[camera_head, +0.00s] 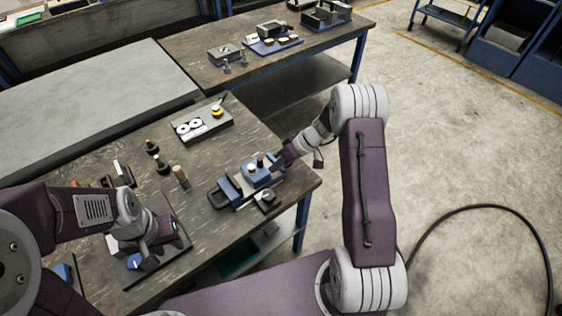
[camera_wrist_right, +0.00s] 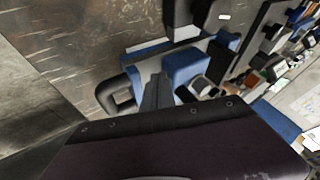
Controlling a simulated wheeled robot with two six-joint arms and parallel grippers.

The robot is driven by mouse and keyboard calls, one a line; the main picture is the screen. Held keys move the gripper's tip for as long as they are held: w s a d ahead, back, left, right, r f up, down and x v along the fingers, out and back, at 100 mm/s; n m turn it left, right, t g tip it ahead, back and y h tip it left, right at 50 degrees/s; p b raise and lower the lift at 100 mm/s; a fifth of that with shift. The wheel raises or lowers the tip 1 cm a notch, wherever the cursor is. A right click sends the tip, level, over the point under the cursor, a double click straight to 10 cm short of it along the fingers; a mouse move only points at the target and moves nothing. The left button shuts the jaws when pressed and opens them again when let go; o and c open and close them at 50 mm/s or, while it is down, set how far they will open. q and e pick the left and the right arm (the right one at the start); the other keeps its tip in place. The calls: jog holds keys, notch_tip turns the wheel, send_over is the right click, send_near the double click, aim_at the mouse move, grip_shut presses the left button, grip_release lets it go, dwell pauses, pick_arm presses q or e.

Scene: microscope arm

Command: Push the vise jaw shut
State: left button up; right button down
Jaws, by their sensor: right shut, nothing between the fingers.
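The blue vise (camera_head: 232,190) sits near the right edge of the near bench, with a dark loop-shaped part at its left end. A blue block (camera_head: 258,172) with small knobs on top stands at its right part; in the right wrist view a blue block (camera_wrist_right: 186,68) shows just beyond the fingers. A gap shows between the vise's blue parts. My right gripper (camera_head: 277,163) is shut and empty, close against the block's right side; its fingers (camera_wrist_right: 157,88) point at the vise. I cannot tell whether they touch. My left gripper (camera_head: 158,250) hangs over a dark plate, its fingers unclear.
A grey box with white dials (camera_head: 202,122) stands behind the vise. Several small upright posts, one with a wooden top (camera_head: 179,172), stand to the left. A small dark block (camera_head: 266,200) lies in front of the vise. Bare bench top lies between the vise and the plate (camera_head: 185,232).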

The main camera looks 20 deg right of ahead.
aim_at(265, 174)
jog(key=shift+s+a+f+b, duration=0.1)
jog(key=shift+a+b, duration=0.2)
jog(key=shift+a, duration=0.05)
jog(key=a+b, duration=0.1)
jog(key=s+a+b, duration=0.1)
jog(key=a, duration=0.1)
jog(key=shift+s+a, duration=0.1)
jog(key=shift+s, duration=0.05)
jog(key=shift+s+a, duration=0.1)
jog(key=shift+a, duration=0.1)
